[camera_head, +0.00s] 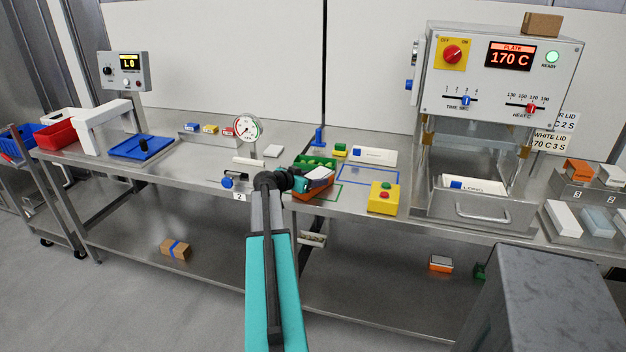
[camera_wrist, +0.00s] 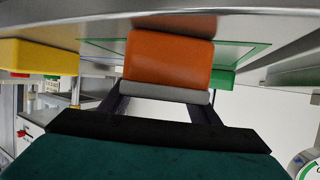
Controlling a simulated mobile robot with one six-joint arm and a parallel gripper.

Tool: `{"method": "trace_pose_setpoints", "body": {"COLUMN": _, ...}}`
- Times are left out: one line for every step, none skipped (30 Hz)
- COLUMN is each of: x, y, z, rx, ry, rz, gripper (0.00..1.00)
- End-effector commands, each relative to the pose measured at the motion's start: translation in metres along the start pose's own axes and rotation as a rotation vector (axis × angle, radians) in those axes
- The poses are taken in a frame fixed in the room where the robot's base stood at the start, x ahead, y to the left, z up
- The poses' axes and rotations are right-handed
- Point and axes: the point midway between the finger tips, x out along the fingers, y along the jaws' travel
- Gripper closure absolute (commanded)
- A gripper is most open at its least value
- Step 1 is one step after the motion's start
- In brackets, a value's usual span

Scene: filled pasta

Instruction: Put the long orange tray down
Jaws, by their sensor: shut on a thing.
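The long orange tray (camera_head: 314,192) is at the middle of the bench in the head view, with a whitish top (camera_head: 320,173). In the wrist view it shows as an orange block (camera_wrist: 168,58) with a grey edge (camera_wrist: 165,92) between my fingers. My gripper (camera_head: 302,184) is shut on it; its dark fingers also show in the wrist view (camera_wrist: 160,104). The tray is over or at a green outlined rectangle (camera_head: 333,193) on the steel bench. I cannot tell whether its underside touches the bench.
A green holder (camera_head: 316,163) stands just behind the tray. A yellow button box (camera_head: 384,198) is to its right, near the front edge. A blue outline (camera_head: 371,176) lies behind that box. A round gauge (camera_head: 248,128) stands to the left. The sealing machine (camera_head: 490,80) stands at the right.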

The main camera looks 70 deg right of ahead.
Motion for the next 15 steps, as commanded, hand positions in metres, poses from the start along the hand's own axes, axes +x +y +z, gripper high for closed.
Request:
{"method": "trace_pose_setpoints", "body": {"x": 0.0006, "y": 0.0, "z": 0.0011, "rx": 0.0, "ry": 0.001, "rz": 0.0, "gripper": 0.87}}
{"method": "trace_pose_setpoints", "body": {"x": 0.0006, "y": 0.0001, "z": 0.0013, "rx": 0.0, "ry": 0.0, "rz": 0.0, "gripper": 0.42}}
{"method": "trace_pose_setpoints", "body": {"x": 0.0003, "y": 0.0001, "z": 0.0007, "rx": 0.0, "ry": 0.0, "rz": 0.0, "gripper": 0.35}}
{"method": "trace_pose_setpoints", "body": {"x": 0.0003, "y": 0.0001, "z": 0.0007, "rx": 0.0, "ry": 0.0, "rz": 0.0, "gripper": 0.3}}
{"method": "trace_pose_setpoints", "body": {"x": 0.0003, "y": 0.0002, "z": 0.0007, "rx": 0.0, "ry": 0.0, "rz": 0.0, "gripper": 0.25}}
{"method": "trace_pose_setpoints", "body": {"x": 0.0003, "y": 0.0002, "z": 0.0007, "rx": 0.0, "ry": 0.0, "rz": 0.0, "gripper": 0.25}}
{"method": "trace_pose_setpoints", "body": {"x": 0.0004, "y": 0.0002, "z": 0.0007, "rx": 0.0, "ry": 0.0, "rz": 0.0, "gripper": 0.25}}
{"method": "trace_pose_setpoints", "body": {"x": 0.0004, "y": 0.0002, "z": 0.0007, "rx": 0.0, "ry": 0.0, "rz": 0.0, "gripper": 0.25}}
{"method": "trace_pose_setpoints", "body": {"x": 0.0004, "y": 0.0002, "z": 0.0007, "rx": 0.0, "ry": 0.0, "rz": 0.0, "gripper": 0.25}}
{"method": "trace_pose_setpoints", "body": {"x": 0.0004, "y": 0.0002, "z": 0.0007, "rx": 0.0, "ry": 0.0, "rz": 0.0, "gripper": 0.25}}
{"method": "trace_pose_setpoints", "body": {"x": 0.0004, "y": 0.0002, "z": 0.0007, "rx": 0.0, "ry": 0.0, "rz": 0.0, "gripper": 0.25}}
{"method": "trace_pose_setpoints", "body": {"x": 0.0004, "y": 0.0003, "z": 0.0007, "rx": 0.0, "ry": 0.0, "rz": 0.001, "gripper": 0.25}}
{"method": "trace_pose_setpoints", "body": {"x": 0.0004, "y": 0.0003, "z": 0.0006, "rx": 0.0, "ry": 0.0, "rz": 0.0, "gripper": 0.25}}
{"method": "trace_pose_setpoints", "body": {"x": 0.0004, "y": 0.0003, "z": 0.0005, "rx": 0.0, "ry": 0.0, "rz": 0.0, "gripper": 0.25}}
{"method": "trace_pose_setpoints", "body": {"x": 0.0003, "y": 0.0003, "z": 0.0003, "rx": 0.0, "ry": 0.0, "rz": 0.0, "gripper": 0.25}}
